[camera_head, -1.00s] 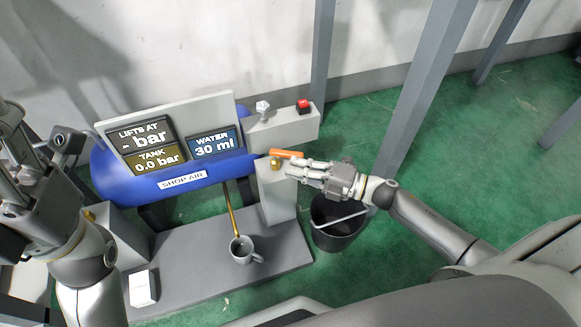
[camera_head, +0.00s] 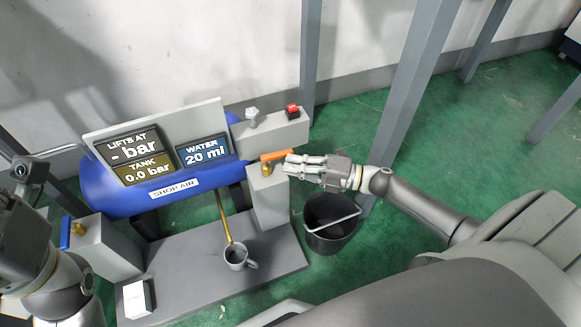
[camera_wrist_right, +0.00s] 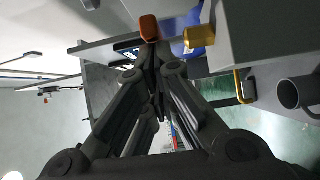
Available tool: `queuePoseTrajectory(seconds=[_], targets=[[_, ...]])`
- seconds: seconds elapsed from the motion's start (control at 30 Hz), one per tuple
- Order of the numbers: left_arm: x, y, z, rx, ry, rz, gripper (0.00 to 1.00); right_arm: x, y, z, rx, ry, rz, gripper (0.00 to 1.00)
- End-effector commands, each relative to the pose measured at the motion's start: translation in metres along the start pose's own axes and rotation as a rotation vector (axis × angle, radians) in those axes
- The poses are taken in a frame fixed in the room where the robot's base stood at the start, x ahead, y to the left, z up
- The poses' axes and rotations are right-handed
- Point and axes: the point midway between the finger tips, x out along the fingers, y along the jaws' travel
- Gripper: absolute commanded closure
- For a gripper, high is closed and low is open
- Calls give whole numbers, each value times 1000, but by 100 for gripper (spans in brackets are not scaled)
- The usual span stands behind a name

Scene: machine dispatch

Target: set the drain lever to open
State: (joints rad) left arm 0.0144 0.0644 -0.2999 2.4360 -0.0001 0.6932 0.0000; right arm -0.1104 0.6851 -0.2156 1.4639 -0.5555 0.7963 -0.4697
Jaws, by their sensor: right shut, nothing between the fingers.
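The orange lever (camera_head: 277,155) sits on a brass valve (camera_head: 267,169) on top of a grey post, right of the blue tank (camera_head: 112,190). It lies roughly crosswise in the head view, its right end slightly farther back. My right gripper (camera_head: 287,164) is shut and empty, its fingertips at the lever's right part; contact is not clear. In the right wrist view the lever's orange end (camera_wrist_right: 149,27) shows just beyond the closed fingertips, with the brass valve (camera_wrist_right: 198,38) to its right. My left gripper (camera_head: 22,225) is at the left edge, partly cut off, fingers unclear.
Displays read water 20 ml (camera_head: 203,151) and tank 0.0 bar (camera_head: 148,171). A grey mug (camera_head: 236,257) stands under a brass pipe. A black bucket (camera_head: 326,236) stands right of the post. A red button (camera_head: 292,110) is behind, a blue-handled valve (camera_head: 65,233) at left.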

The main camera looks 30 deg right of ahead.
Motion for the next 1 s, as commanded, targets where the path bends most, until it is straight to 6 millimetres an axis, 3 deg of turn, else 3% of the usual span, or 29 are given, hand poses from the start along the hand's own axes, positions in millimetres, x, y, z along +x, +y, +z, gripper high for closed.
queuePoseTrajectory(seconds=[0.83, 1.0], targets=[[-3, 0, 1, 0, -11, -2, 49, -1, 0, 12, -1, -7, -1, 100], [-2, 0, 1, 0, -9, -2, 49, -16, -1, 11, 0, -6, -4, 100]])
